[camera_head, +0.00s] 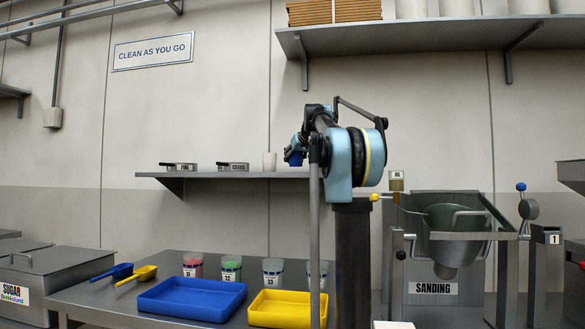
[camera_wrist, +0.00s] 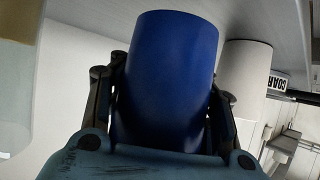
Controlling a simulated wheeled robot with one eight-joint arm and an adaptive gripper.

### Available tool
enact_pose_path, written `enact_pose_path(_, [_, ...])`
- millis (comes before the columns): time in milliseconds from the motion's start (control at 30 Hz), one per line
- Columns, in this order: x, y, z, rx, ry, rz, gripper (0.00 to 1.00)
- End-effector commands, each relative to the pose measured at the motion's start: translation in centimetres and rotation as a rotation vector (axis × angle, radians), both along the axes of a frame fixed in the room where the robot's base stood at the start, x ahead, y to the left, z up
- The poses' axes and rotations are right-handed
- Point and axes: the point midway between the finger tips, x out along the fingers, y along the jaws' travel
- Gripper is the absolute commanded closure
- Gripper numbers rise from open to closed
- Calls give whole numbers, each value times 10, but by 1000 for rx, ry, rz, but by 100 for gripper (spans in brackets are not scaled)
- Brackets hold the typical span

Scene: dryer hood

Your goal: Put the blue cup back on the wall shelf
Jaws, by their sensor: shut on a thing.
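The blue cup (camera_wrist: 168,70) is held between the two dark fingers of my gripper (camera_wrist: 163,105) in the wrist view. In the head view the blue cup (camera_head: 294,158) shows small and partly covered by my gripper (camera_head: 299,150). It is just above or at the level of the wall shelf (camera_head: 225,175), towards the shelf's right part. I cannot tell whether the cup touches the shelf. My arm hides the shelf's right end in the head view.
A white cup (camera_head: 269,161) stands on the shelf just left of the blue cup. Two labelled sieves (camera_head: 233,166) lie farther left. An upper shelf (camera_head: 420,37) runs above. The table below holds a blue tray (camera_head: 192,299), a yellow tray (camera_head: 287,308) and several small tubs.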

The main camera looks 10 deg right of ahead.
Motion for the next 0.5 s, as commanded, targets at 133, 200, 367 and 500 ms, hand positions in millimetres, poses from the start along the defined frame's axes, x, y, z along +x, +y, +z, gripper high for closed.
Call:
enact_pose_path(133, [-1, 1, -18, 0, 0, 1, 86])
enact_pose_path(200, [-1, 2, -22, 0, 0, 2, 86])
enact_pose_path(367, [-1, 2, -23, 0, 0, 2, 86])
enact_pose_path(500, [0, 2, -23, 0, 0, 2, 86])
